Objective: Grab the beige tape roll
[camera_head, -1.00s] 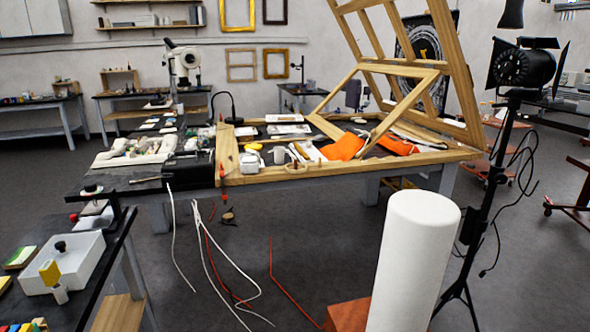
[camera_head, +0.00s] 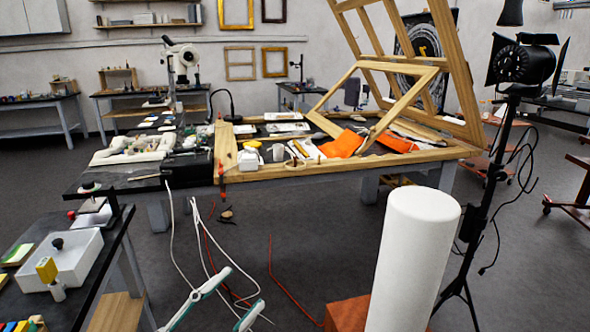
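A small beige ring-like shape (camera_head: 299,151), which looks like the tape roll, is on the near side of the large worktable (camera_head: 262,178), but it is too small to make out clearly. My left gripper (camera_head: 243,288) comes in at the bottom edge, with two white and teal fingers spread apart and nothing between them. It is well in front of and below the worktable, far from the beige shape. My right gripper is not in view.
A white cylinder (camera_head: 415,260) stands in front at right, beside a lamp stand (camera_head: 485,200). White and red cables (camera_head: 205,240) hang below the worktable. A wooden frame (camera_head: 445,70) leans above the table. A dark side bench (camera_head: 30,295) is at lower left.

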